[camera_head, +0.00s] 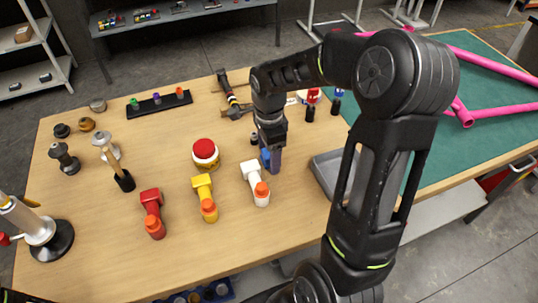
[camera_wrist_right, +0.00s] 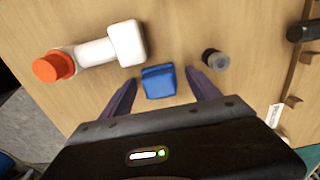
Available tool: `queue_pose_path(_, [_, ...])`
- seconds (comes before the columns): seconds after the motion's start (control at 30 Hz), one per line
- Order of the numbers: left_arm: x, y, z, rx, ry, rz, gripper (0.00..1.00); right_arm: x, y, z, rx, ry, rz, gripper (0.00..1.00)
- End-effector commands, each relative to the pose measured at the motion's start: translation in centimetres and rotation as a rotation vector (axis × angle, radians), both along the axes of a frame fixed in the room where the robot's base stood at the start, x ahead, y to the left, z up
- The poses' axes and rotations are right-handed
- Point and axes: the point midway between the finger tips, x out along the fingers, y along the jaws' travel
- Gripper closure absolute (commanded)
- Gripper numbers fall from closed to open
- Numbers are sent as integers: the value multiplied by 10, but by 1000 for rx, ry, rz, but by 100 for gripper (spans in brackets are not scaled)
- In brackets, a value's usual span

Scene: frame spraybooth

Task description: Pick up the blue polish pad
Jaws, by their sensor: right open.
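The blue polish pad (camera_wrist_right: 158,82) is a small blue block on the wooden table. In the right wrist view it lies between the two fingers of my right gripper (camera_wrist_right: 160,78), with a gap on each side. In the head view the blue pad (camera_head: 265,156) shows only in part beside my right gripper (camera_head: 272,160), which reaches down to the table. My right gripper is open, and its fingers point down on either side of the pad. My left gripper is not in view.
A white tool with an orange end (camera_wrist_right: 95,52) lies close to the pad, and a small dark cylinder (camera_wrist_right: 215,60) stands on the other side. Yellow (camera_head: 204,196) and red (camera_head: 152,213) tools lie left. A grey tray (camera_head: 328,172) is to the right.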

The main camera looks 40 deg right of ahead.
Motion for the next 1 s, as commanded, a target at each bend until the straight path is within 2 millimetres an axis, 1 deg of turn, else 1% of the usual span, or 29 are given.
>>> queue_pose_path(0.53, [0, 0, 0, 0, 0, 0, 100, 0, 0, 0, 0, 0, 0, 30])
queue_pose_path(1.0, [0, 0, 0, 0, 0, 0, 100, 0, 0, 0, -1, 0, 0, 68])
